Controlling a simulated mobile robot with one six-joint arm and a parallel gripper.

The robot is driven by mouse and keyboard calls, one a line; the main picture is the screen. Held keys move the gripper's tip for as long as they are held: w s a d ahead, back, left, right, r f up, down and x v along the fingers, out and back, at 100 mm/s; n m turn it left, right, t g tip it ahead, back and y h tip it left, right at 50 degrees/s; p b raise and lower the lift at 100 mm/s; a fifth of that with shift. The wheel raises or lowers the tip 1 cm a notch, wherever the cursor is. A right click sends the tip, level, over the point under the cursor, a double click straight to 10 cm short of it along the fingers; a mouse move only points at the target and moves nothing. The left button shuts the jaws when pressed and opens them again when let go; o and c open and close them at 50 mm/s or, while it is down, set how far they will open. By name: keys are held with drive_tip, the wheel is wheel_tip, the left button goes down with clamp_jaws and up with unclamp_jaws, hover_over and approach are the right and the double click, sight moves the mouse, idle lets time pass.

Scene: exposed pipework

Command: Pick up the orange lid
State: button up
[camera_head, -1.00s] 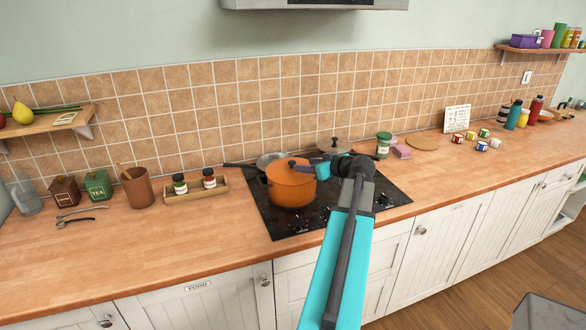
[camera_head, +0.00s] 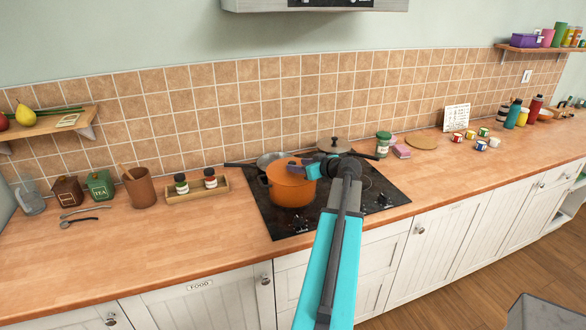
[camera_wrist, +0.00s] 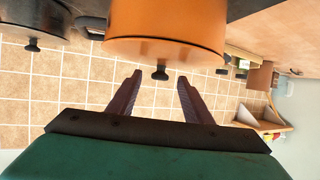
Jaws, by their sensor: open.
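The orange lid (camera_head: 284,165) sits on the orange pot (camera_head: 291,190) on the black stove. In the wrist view, which is upside down, the lid (camera_wrist: 165,50) shows edge-on with its dark knob (camera_wrist: 160,72). My gripper (camera_head: 302,166) is at the lid's right side, about level with its top, and partly covers it in the head view. In the wrist view my gripper (camera_wrist: 157,80) is open, with the knob between and just beyond the two fingertips. I cannot tell whether the fingers touch anything.
A grey pan (camera_head: 270,160) stands behind the pot and a lidded dark pot (camera_head: 333,146) behind my gripper. A wooden tray (camera_head: 197,189) with two jars is left of the stove. A green jar (camera_head: 383,143) is to the right. The front counter is mostly clear.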

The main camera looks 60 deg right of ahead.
drive_tip(key=shift+p+x, duration=0.4)
drive_tip(key=shift+x, duration=0.85)
clamp_jaws()
